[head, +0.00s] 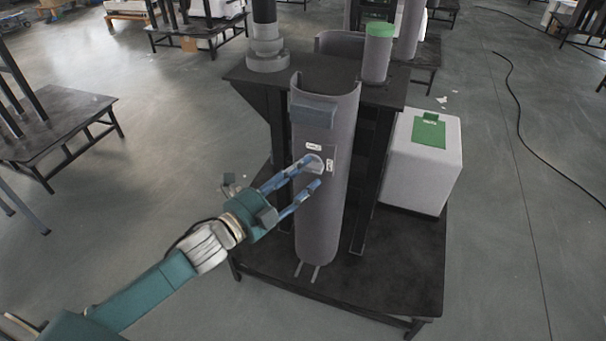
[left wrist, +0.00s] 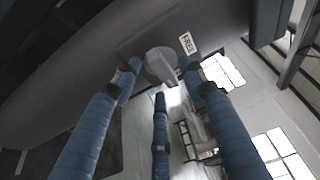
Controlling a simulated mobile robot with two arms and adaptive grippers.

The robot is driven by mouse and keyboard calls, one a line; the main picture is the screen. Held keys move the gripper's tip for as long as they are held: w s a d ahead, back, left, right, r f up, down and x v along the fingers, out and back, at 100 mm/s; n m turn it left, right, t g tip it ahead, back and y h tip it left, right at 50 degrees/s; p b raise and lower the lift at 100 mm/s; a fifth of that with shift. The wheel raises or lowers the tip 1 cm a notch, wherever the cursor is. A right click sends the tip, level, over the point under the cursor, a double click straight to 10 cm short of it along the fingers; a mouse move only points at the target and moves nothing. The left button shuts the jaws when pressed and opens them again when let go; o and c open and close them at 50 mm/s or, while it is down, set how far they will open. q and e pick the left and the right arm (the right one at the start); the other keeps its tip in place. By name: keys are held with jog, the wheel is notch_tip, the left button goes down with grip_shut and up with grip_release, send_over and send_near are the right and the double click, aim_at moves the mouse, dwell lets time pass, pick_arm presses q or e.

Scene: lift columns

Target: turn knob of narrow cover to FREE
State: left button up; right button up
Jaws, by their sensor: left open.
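The narrow cover (head: 318,220) is a tall grey curved shell standing upright on the front of the dark column stand. Its small round grey knob (head: 314,160) is partly hidden by my fingers. Two white labels sit by it, one above (head: 313,147) and one to the right (head: 330,166). In the left wrist view the knob (left wrist: 160,66) shows beside a label reading FREE (left wrist: 187,43). Which label the knob points at I cannot tell. My left gripper (head: 311,172) is open, its blue fingertips around or just in front of the knob. Contact is unclear. My right gripper is not in view.
A grey handle-like block (head: 313,111) sticks out higher on the cover. A green-capped grey cylinder (head: 377,52) stands on the dark top. A light box with a green plate (head: 424,160) stands at the right. Open floor lies to the left and right.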

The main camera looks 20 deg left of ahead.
pick_arm(q)
jog(key=shift+w+d, duration=0.15)
jog(key=shift+w, duration=0.2)
jog(key=shift+c, duration=0.3)
grip_shut()
